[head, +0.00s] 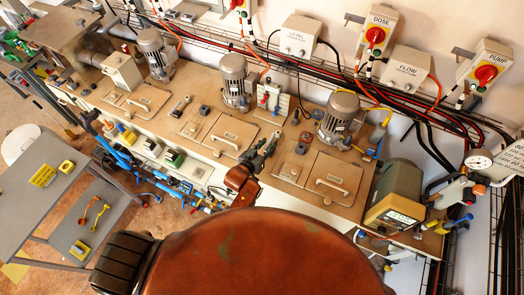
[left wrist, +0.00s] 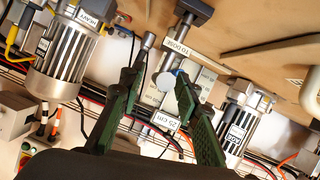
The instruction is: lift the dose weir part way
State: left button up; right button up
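In the left wrist view a dark T-shaped handle (left wrist: 190,18) stands on a small block with the label "TO DOSE"; I take it for the dose weir. My left gripper (head: 268,143) is over the bench between the ADD and DOSE lids. Its green fingers (left wrist: 158,82) are apart, with nothing held between them. In the wrist view the handle lies beyond the fingertips, apart from them. My right gripper is not in view.
The DOSE lid (head: 335,182) and ADD lid (head: 230,135) lie either side of the gripper. Grey motors (head: 340,112) (head: 234,78) stand behind. A pale board (head: 272,99) with coloured fittings stands between them. Cables run along the wall.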

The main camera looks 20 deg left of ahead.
pick_arm(q)
jog(key=v, duration=1)
jog(key=shift+s, duration=0.1)
